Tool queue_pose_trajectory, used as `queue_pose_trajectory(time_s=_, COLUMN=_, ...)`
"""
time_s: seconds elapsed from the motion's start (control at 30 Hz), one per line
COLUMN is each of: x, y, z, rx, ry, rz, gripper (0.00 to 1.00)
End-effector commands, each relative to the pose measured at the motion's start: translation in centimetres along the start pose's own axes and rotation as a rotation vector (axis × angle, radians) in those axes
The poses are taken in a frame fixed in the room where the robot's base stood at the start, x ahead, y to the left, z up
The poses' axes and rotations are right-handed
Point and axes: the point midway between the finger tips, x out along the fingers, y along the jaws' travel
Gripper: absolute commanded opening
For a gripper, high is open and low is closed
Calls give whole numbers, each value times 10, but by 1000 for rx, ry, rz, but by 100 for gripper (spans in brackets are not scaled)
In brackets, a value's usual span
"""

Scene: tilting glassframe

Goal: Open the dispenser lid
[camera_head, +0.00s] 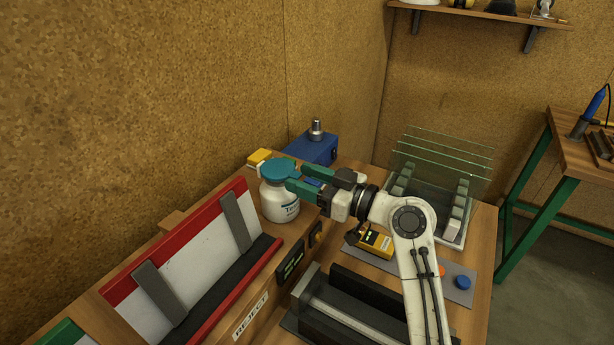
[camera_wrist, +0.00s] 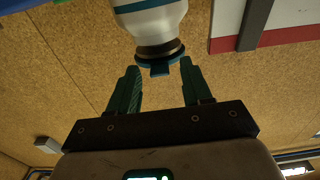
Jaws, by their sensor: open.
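The dispenser is a white bottle (camera_head: 279,203) with a teal lid (camera_head: 278,171). It stands on the wooden bench near the cork wall. The lid sits over the bottle's top and looks shut. My gripper (camera_head: 297,178) has green fingers and reaches from the right to the lid's near edge. The bottle shows upside down in the wrist view (camera_wrist: 152,22), with the lid's tab (camera_wrist: 160,70) between the tips of my open gripper (camera_wrist: 159,66). Gaps show on both sides of the tab, so the fingers do not seem to touch it.
A red-edged white rack (camera_head: 190,262) stands left of the bottle, beside a REJECT label (camera_head: 250,316). A blue box (camera_head: 312,148) and a yellow item (camera_head: 259,157) are behind. Glass panes in a rack (camera_head: 440,155) and a yellow device (camera_head: 377,243) lie right.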

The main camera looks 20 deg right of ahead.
Motion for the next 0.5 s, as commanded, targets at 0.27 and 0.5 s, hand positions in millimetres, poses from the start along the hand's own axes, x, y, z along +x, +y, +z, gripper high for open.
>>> queue_pose_trajectory(time_s=0.27, x=0, y=0, z=0, rx=0, ry=0, rz=1, gripper=43)
queue_pose_trajectory(time_s=0.5, x=0, y=0, z=0, rx=0, ry=0, rz=1, gripper=20)
